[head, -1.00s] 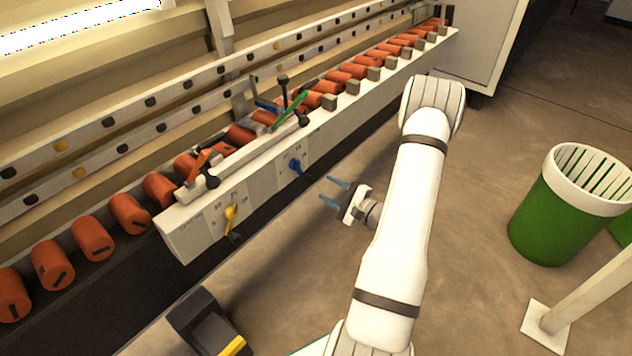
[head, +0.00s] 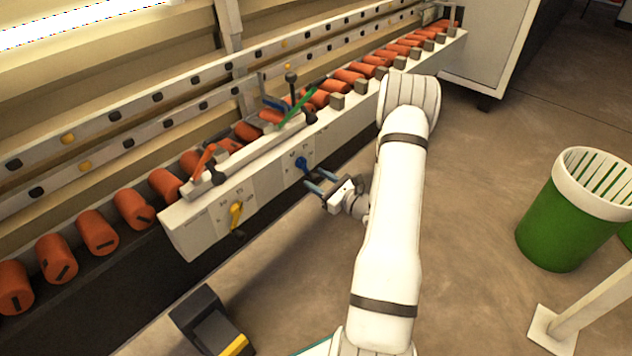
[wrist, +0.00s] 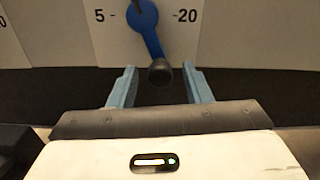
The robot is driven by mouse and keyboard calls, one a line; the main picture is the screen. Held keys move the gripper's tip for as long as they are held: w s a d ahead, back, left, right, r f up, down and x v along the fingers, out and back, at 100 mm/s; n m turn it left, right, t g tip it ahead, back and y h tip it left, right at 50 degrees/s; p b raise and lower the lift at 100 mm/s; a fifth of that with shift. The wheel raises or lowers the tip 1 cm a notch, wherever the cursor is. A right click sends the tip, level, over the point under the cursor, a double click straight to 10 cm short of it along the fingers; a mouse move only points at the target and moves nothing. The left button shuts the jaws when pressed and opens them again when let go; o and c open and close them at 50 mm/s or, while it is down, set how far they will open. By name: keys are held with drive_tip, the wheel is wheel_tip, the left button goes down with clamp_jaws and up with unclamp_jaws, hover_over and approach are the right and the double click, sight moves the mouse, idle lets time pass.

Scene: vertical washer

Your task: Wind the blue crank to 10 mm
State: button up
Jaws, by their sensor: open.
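The blue crank (head: 301,163) is on the white front panel of the washer, right of the yellow crank. In the wrist view the blue crank's arm (wrist: 149,36) hangs down and slightly right from its hub, between the marks 5 on the left and 20 on the right. Its dark knob (wrist: 160,72) is at the lower end. My gripper (head: 313,179) is open just in front of the panel. In the wrist view my gripper's blue fingers (wrist: 159,78) stand left and right of the knob, with gaps on both sides. The top of the dial is cut off.
A yellow crank (head: 237,212) is left on the same panel. An orange lever (head: 203,158) and a green lever (head: 298,106) stand above it. Orange rollers (head: 97,232) line the conveyor. A green bin (head: 566,225) stands right; the floor between is mostly clear.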

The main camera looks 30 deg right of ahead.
drive_tip(key=shift+w+a, duration=0.2)
drive_tip(key=shift+w, duration=0.35)
drive_tip(key=shift+c, duration=0.2)
clamp_jaws()
drive_tip(key=shift+w+d+r+n+b, duration=0.1)
drive_tip(key=shift+d+r+n+b, duration=0.1)
drive_tip(key=shift+n, duration=0.25)
drive_tip(key=shift+w+d+r+n+b, duration=0.1)
drive_tip(key=shift+d+n+b, duration=0.1)
drive_tip(key=shift+n, duration=0.25)
drive_tip(key=shift+o, duration=0.2)
unclamp_jaws()
drive_tip(key=shift+f, duration=0.1)
drive_tip(key=shift+s, duration=0.1)
